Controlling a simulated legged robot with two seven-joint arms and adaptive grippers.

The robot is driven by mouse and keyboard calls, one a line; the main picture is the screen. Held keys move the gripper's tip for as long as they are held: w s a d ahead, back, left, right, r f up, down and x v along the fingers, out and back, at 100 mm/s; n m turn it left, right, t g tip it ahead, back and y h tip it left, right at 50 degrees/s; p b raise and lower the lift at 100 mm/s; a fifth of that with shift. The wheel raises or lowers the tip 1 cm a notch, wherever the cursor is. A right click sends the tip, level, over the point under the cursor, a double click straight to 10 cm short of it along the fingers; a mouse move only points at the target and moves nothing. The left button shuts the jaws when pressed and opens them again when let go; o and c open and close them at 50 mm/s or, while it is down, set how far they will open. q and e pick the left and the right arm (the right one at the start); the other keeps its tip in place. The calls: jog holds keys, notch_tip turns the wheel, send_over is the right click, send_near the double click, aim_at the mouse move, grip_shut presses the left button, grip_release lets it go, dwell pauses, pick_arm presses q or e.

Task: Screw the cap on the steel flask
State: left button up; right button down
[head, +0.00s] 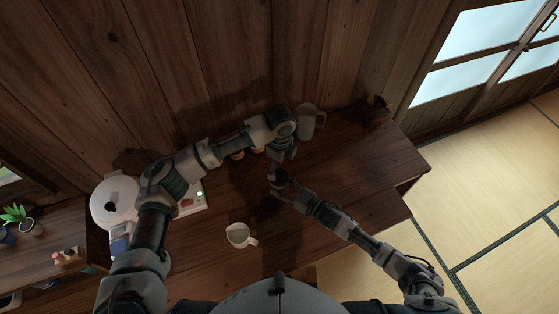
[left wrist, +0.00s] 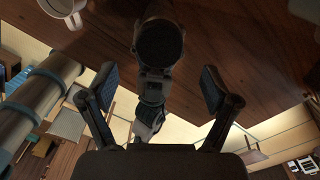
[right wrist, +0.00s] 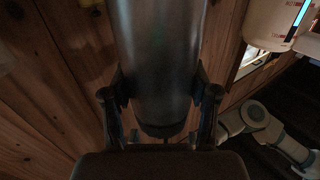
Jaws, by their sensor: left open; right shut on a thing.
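The steel flask (right wrist: 158,60) is a smooth grey cylinder filling the middle of the right wrist view. My right gripper (right wrist: 162,95) is shut on it near its dark lower end in that view. In the left wrist view a dark round end (left wrist: 158,42) shows between my left fingers, above my right arm. I cannot tell whether it is the cap or a bare end. My left gripper (left wrist: 158,82) is open, with a finger on each side and clear gaps. In the head view the left gripper (head: 275,172) hangs just above the right gripper (head: 283,190); the flask is hard to make out there.
A white cup (head: 240,235) stands on the dark wooden table (head: 370,165). A grey mug-like vessel (head: 308,120) stands at the back, close to my left arm. A white round appliance (head: 115,203) is at the left. The table's right part is mostly clear.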

aim_at(279, 175)
pick_arm(q)
jog(key=n, duration=0.5)
jog(key=r+n, duration=0.1)
jog(key=n, duration=0.9)
jog(key=shift+w+r, duration=0.1)
jog(key=shift+r, duration=0.15)
jog(key=shift+f, duration=0.1)
jog(key=shift+f, duration=3.9)
jog(key=c, duration=1.2)
jog(key=o, duration=1.3)
jog(key=shift+o, duration=0.2)
jog(key=shift+r, duration=0.1)
